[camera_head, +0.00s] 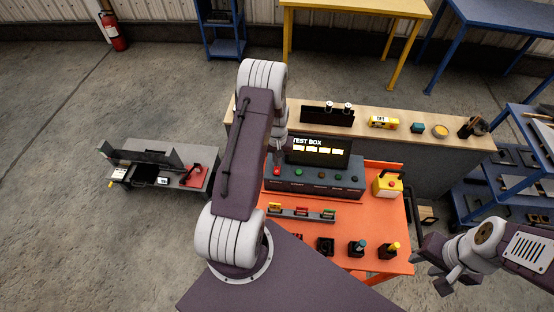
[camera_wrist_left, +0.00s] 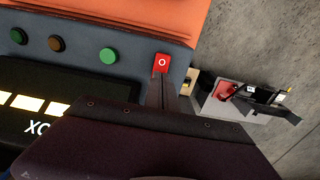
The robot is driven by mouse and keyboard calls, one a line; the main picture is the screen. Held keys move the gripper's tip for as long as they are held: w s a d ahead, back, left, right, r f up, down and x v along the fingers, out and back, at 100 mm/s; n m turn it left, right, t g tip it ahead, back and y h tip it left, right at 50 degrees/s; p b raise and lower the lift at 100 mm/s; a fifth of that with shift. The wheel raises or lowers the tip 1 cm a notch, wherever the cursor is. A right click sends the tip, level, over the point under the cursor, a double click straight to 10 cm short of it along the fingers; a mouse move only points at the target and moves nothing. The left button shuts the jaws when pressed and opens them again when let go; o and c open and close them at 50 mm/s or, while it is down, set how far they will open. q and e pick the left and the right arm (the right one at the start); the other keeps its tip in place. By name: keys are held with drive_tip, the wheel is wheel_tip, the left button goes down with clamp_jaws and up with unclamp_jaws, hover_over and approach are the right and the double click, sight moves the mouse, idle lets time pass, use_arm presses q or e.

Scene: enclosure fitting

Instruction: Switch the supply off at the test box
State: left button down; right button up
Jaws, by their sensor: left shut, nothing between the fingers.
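The test box (camera_head: 345,188) is a blue-grey console on the orange bench, with a lit black display (camera_head: 341,145) behind it reading "TEST BOX". A red button (camera_head: 277,171) sits at its left end. In the left wrist view it is a red square switch (camera_wrist_left: 162,62) marked "O". My left gripper (camera_head: 280,158) points down at the red switch. Its shut, empty fingers (camera_wrist_left: 164,80) end right at the switch's edge; I cannot tell whether they touch it. My right gripper (camera_head: 436,268) hangs at the lower right, away from the box; its finger opening is unclear.
Green and brown round buttons (camera_wrist_left: 107,56) line the console beside the red switch. A strip of coloured parts (camera_head: 302,213) and several black holders lie on the orange bench (camera_head: 385,225). A yellow box with a red button (camera_head: 387,186) stands right. A grey side table (camera_head: 196,165) stands left.

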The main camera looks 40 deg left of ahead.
use_arm(q)
drive_tip(key=shift+f, duration=0.4)
